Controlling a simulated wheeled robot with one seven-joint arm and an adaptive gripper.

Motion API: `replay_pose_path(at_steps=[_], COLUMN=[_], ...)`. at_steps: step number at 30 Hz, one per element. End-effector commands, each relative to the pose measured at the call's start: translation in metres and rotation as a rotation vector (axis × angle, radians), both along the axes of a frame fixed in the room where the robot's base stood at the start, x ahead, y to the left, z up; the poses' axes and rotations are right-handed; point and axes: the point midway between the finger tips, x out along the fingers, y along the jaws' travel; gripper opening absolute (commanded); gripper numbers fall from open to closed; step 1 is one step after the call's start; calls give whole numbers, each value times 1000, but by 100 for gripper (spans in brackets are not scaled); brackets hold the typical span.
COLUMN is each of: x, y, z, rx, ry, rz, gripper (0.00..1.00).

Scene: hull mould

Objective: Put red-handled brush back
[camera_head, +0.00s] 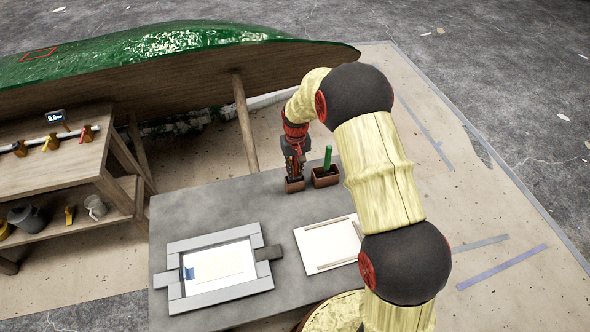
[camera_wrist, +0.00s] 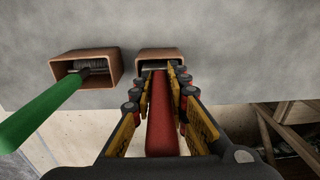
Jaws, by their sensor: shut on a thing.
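The red-handled brush (camera_wrist: 162,120) is between the fingers of my gripper (camera_wrist: 160,88) in the wrist view, and the gripper is shut on its handle. The brush's far end reaches into the mouth of a brown holder (camera_wrist: 147,55); how deep it sits is hidden by the fingers. In the head view my gripper (camera_head: 295,168) points down over the left brown holder (camera_head: 294,186) at the table's far edge. A green-handled brush (camera_head: 328,158) stands in the other brown holder (camera_head: 325,180), just to the right; it also shows in the wrist view (camera_wrist: 45,110).
The grey table (camera_head: 200,215) also bears a framed white sheet (camera_head: 222,268) and a white board with wooden strips (camera_head: 328,243). A green hull mould (camera_head: 170,42) stands behind. A wooden shelf (camera_head: 60,165) with tools and pots is at left. The table between holders and frame is clear.

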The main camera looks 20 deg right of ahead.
Motion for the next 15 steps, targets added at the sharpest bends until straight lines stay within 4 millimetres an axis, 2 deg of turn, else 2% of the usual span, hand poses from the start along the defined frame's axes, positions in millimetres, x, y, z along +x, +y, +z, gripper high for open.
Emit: replay_pose_path(at_steps=[6,12,13,15], x=[0,0,0,0], y=[0,0,0,0], z=[-9,-8,-8,-7], rx=[0,0,0,0], ry=[0,0,0,0], rz=[0,0,0,0], gripper=[0,0,18,22])
